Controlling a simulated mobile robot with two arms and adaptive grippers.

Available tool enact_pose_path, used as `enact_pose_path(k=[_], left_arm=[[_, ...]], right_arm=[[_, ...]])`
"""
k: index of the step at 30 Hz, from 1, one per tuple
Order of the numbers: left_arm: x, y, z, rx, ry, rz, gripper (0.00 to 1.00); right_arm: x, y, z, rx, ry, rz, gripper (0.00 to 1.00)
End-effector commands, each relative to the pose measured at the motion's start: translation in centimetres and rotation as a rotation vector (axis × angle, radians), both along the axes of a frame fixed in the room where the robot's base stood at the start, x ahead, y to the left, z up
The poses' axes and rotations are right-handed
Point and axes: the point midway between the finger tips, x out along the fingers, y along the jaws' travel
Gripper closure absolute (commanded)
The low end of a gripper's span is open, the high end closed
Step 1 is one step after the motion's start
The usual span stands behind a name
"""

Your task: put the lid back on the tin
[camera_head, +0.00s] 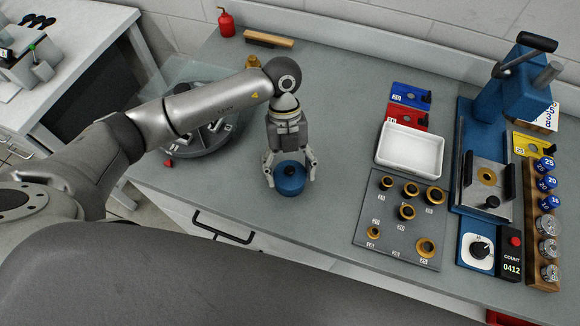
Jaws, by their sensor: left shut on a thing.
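A round blue piece with a dark knob on top, which looks like the lid (290,183), is between the fingertips of my left gripper (289,177) on the grey bench. The gripper points down and is shut on it, with one finger at each side. I cannot tell the lid from the tin here; a tin may be directly under the lid, and no separate tin can be made out. My right gripper is not in view.
A round machine (205,134) stands left of the gripper, partly behind my left arm. Right are a white tray (411,148), a grey board (393,238) with brass rings and a blue press (482,120). The bench between gripper and board is clear.

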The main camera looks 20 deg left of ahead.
Motion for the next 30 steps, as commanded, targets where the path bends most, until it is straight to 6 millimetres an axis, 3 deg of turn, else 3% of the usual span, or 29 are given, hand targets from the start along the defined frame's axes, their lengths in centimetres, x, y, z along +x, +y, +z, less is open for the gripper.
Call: enact_pose_path(k=[1, 2, 7, 20, 23, 30], left_arm=[[0.0, 0.0, -0.2, 0.0, 0.0, 0.0, 0.46], [0.0, 0.0, -0.1, 0.0, 0.0, 0.0, 0.26], [0.0, 0.0, -0.1, 0.0, 0.0, 0.0, 0.05], [0.2, 0.1, 0.3, 0.0, -0.002, 0.0, 0.05], [0.7, 0.3, 1.5, 0.0, -0.005, 0.002, 0.05], [2.4, 1.2, 6.2, 0.0, -0.006, 0.0, 0.05]], right_arm=[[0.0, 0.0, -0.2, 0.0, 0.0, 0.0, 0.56], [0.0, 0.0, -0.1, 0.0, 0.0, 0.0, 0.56], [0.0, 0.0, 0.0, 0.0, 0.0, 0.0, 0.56], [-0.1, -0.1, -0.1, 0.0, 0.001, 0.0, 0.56], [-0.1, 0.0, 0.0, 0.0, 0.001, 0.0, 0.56], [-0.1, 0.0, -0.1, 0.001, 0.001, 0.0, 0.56]])
